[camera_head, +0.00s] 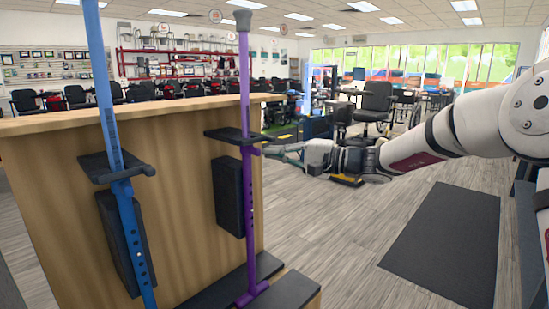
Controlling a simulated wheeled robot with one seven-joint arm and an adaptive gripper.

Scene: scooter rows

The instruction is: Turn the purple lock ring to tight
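A purple cane (245,85) stands upright against a wooden panel, held by a black bracket (226,135). A slightly wider purple section, which looks like the lock ring (247,150), sits just below the bracket; its tight or loose mark is too small to read. My gripper (272,149) reaches in from the right at about the height of this section, its fingertips close to the cane's right side. I cannot tell whether they touch it. The fingers are small and partly blend with the background, so their opening is unclear.
A blue cane (107,90) stands to the left in its own black bracket (117,167). Black pads (229,195) are fixed on the wooden panel (180,165). A dark mat (445,245) lies on the open floor at right. A wheeled chair (375,105) stands behind my arm.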

